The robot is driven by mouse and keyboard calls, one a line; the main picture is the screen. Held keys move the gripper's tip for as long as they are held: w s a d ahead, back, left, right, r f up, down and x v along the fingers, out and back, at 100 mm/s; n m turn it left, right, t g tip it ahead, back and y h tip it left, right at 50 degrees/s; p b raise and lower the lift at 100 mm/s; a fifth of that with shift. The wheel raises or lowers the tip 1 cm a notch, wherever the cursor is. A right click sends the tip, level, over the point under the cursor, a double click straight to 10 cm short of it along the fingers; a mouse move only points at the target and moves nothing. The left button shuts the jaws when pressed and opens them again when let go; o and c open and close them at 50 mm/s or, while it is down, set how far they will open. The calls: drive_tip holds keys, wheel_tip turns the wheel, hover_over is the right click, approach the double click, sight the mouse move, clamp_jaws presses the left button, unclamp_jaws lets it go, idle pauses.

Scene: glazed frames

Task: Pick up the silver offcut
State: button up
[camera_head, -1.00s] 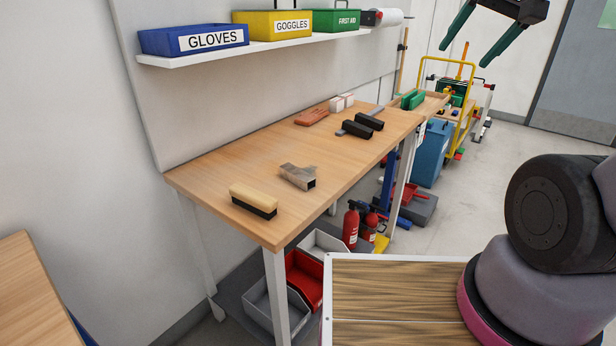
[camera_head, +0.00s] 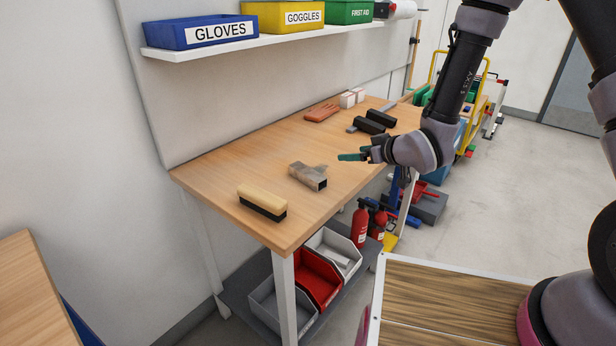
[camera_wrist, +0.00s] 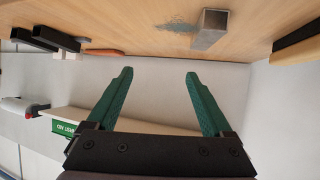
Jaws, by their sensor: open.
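The silver offcut (camera_head: 308,176) is a short, dull grey square metal tube lying on the wooden workbench (camera_head: 230,175). Its open, dark end faces front right. In the wrist view, which looks upside down, the offcut (camera_wrist: 211,30) shows at the top, right of centre. My gripper (camera_head: 352,157) has green fingers and hovers to the right of the offcut, apart from it. In the wrist view my gripper (camera_wrist: 158,73) is open, with nothing between the fingers.
A wood-backed brush (camera_head: 262,202) lies left of the offcut. Black tubes (camera_head: 375,122), an orange item (camera_head: 321,112) and white blocks (camera_head: 352,98) lie farther back. A shelf (camera_head: 200,48) with labelled bins hangs above.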

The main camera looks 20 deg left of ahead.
drive_tip(key=n+y, duration=0.1)
drive_tip(key=y, duration=0.1)
approach(312, 174)
drive_tip(key=shift+g, duration=0.4)
drive_tip(key=w+a, duration=0.1)
drive_tip(key=w+a+f, duration=0.1)
drive_tip(key=w+a, duration=0.1)
drive_tip(key=shift+w+a, duration=0.1)
drive_tip(key=shift+s+f+x, duration=0.1)
drive_tip(key=shift+s+x, duration=0.05)
drive_tip(key=shift+x, duration=1.4)
drive_tip(key=shift+s+f+x, duration=0.1)
drive_tip(key=shift+s+x, duration=0.05)
drive_tip(key=shift+x, duration=1.4)
drive_tip(key=shift+c, duration=0.3)
clamp_jaws()
